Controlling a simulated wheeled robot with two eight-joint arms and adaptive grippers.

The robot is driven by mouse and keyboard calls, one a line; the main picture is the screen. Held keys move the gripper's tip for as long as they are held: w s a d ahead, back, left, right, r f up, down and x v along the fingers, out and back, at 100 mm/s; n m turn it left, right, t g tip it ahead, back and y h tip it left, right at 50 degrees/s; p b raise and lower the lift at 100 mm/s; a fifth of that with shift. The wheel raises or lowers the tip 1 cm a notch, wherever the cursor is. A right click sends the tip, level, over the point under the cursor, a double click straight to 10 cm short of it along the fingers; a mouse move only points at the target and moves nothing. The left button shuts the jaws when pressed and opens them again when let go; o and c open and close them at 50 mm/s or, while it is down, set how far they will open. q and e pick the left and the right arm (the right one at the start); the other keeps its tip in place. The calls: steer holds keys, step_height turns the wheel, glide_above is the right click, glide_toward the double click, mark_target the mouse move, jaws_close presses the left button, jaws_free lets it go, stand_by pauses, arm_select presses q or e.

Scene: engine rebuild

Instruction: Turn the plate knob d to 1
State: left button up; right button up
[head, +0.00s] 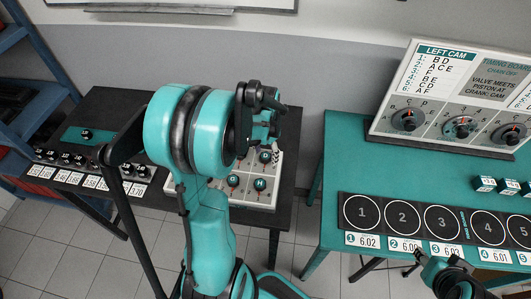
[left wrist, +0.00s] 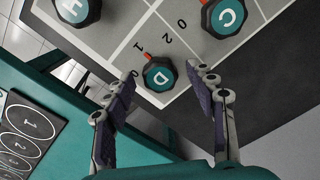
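Knob D (left wrist: 158,75) is a dark knob with a teal face and a red pointer on a light grey plate (left wrist: 125,25). The pointer aims at the upper left in the left wrist view, near a small mark that resembles a 1; a 2 and a 0 lie to its right. My left gripper (left wrist: 166,74) is open, with one finger on each side of knob D; contact is not visible. In the head view, my left gripper (head: 272,146) is over the far right of the plate, by knob D (head: 265,157). My right gripper (head: 437,258) is over the teal table; its opening is unclear.
Knob C (left wrist: 222,15) and knob H (left wrist: 75,10) flank knob D. The plate lies on a black table (head: 110,108) with several small knobs at left. A teal table (head: 345,140) at right holds numbered pads (head: 402,217) and a cam board (head: 455,90). A gap separates the tables.

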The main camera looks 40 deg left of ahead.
mark_target(265, 156)
arm_select(q)
step_height(265, 156, up, 12)
stand_by(0.6)
stand_by(0.5)
